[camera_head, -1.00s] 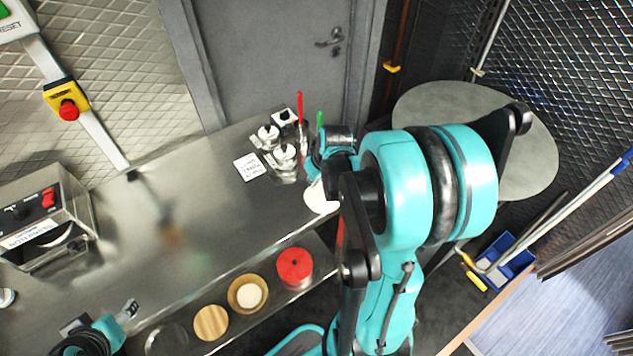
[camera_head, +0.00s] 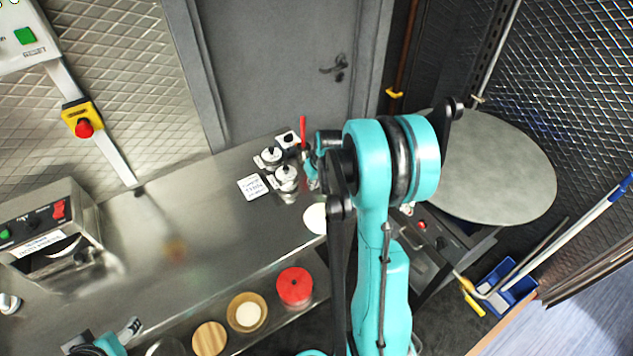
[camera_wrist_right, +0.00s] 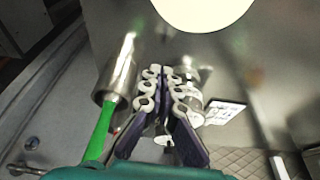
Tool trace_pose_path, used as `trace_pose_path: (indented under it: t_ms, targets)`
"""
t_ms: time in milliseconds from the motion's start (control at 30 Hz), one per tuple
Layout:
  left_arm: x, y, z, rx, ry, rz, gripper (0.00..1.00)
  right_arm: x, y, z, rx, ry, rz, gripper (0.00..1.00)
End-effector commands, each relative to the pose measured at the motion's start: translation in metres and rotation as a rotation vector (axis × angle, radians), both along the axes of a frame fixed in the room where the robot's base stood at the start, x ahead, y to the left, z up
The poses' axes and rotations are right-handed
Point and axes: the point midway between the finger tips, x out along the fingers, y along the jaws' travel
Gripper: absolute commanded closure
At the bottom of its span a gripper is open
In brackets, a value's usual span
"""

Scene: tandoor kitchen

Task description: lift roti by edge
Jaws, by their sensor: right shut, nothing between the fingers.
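The roti, a pale round disc (camera_head: 315,218), lies flat on the steel counter near its front edge, its right side close to my arm in the head view. It also shows as a cream disc (camera_wrist_right: 203,12) cut off by the top of the wrist view. My right gripper (camera_wrist_right: 163,72) has its fingertips together with nothing between them, apart from the roti. In the head view it is mostly hidden behind my right arm, near the small pots. My left gripper (camera_head: 130,328) is at the bottom left, far from the roti; its fingers are unclear.
Metal pots (camera_head: 286,174) and a white card (camera_head: 252,187) stand beside my right gripper. The counter's middle is clear.

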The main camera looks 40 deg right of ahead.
Motion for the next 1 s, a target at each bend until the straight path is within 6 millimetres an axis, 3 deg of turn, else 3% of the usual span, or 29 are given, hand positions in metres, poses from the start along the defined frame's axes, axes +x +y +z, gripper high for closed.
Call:
trace_pose_path:
  t_ms: [33,167,400,867,1000]
  targets:
    - [0.000,0.000,-0.006,0.000,0.000,0.000,0.41,0.004,-0.001,-0.014,0.000,0.000,0.000,1.00]
    - [0.000,0.000,-0.012,0.000,0.000,0.000,0.41,0.013,-0.002,-0.039,0.000,0.000,-0.001,1.00]
    - [0.000,0.000,-0.014,0.000,0.000,0.000,0.41,-0.021,0.003,-0.035,0.001,0.001,-0.002,1.00]
    - [0.000,0.000,-0.014,0.000,0.000,0.000,0.41,-0.028,0.004,-0.034,0.000,0.000,-0.001,1.00]
    - [0.000,0.000,-0.017,0.000,0.000,0.000,0.41,-0.040,0.006,-0.035,0.000,0.000,-0.001,1.00]
